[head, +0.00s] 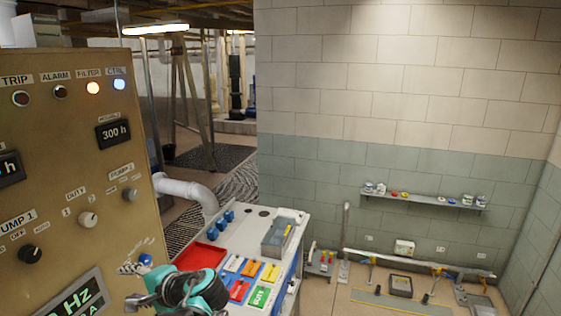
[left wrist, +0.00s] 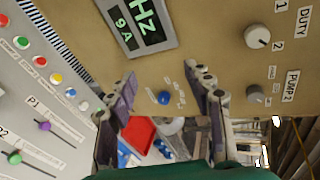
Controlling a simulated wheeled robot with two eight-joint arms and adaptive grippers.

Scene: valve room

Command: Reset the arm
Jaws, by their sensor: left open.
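My left gripper (head: 131,284) is open and empty, low in the head view, in front of the tan control panel (head: 75,165). Its two fingers (left wrist: 163,82) stand apart in the left wrist view. Between them, farther off, a blue round button (left wrist: 165,97) shows on the panel face, with small lettering beside it that I cannot read. The button also shows in the head view (head: 145,259), just above my gripper. The fingers look apart from the button. My right gripper is not in view.
Dark and white knobs (head: 88,219) and lit lamps (head: 93,88) are on the panel. A white bench (head: 275,216) with a red tray (head: 200,256) and coloured blocks stands right of it. A white pipe (head: 185,190) lies behind. Open floor (head: 330,298) lies farther right.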

